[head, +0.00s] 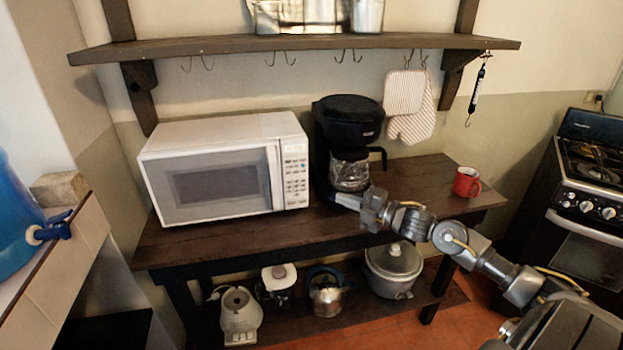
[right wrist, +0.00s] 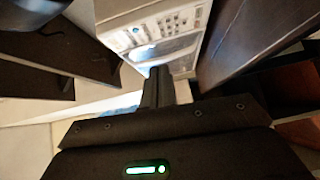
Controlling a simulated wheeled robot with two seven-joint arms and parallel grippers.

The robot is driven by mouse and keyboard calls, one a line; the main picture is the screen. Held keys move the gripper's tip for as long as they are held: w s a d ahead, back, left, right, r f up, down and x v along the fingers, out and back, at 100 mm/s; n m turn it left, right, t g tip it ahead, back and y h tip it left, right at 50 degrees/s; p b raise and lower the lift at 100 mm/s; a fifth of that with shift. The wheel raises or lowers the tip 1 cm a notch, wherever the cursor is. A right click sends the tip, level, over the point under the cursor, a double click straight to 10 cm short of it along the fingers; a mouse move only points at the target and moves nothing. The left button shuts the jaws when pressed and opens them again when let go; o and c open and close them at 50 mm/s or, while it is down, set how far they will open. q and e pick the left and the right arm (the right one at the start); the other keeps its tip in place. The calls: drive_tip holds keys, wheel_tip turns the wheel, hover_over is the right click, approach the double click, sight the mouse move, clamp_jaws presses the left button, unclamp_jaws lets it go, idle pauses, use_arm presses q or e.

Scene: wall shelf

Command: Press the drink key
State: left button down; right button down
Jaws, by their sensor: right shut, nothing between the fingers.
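The white microwave (head: 205,175) stands on the wooden table, its door shut. Its key panel (head: 295,172) is at the right of its front; the key labels are too small to read, so I cannot tell which one is the drink key. My right gripper (head: 338,198) reaches in from the right, low in front of the black coffee maker and just right of the panel. In the right wrist view its dark fingers (right wrist: 158,80) are together and empty, pointing at the tilted key panel (right wrist: 150,33). I cannot tell whether they touch it. My left gripper is out of view.
The coffee maker (head: 350,140) with its glass jug stands close beside the microwave, behind my right gripper. A red mug (head: 467,182) stands at the table's right end. A shelf (head: 300,45) with hooks hangs above. Pots and appliances sit below.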

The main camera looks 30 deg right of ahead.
wheel_tip(320, 180, up, 2)
drive_tip(key=shift+d+n+y, duration=0.1)
drive_tip(key=shift+n+y, duration=0.3)
drive_tip(key=shift+n, duration=0.2)
drive_tip(key=shift+w, duration=0.1)
drive_tip(key=p, duration=0.4)
approach(303, 171)
drive_tip(key=w+a, duration=0.4)
drive_tip(key=shift+w, duration=0.25)
drive_tip(key=shift+w+d+f, duration=0.1)
drive_tip(key=shift+w+d, duration=0.1)
drive_tip(key=shift+w, duration=0.35)
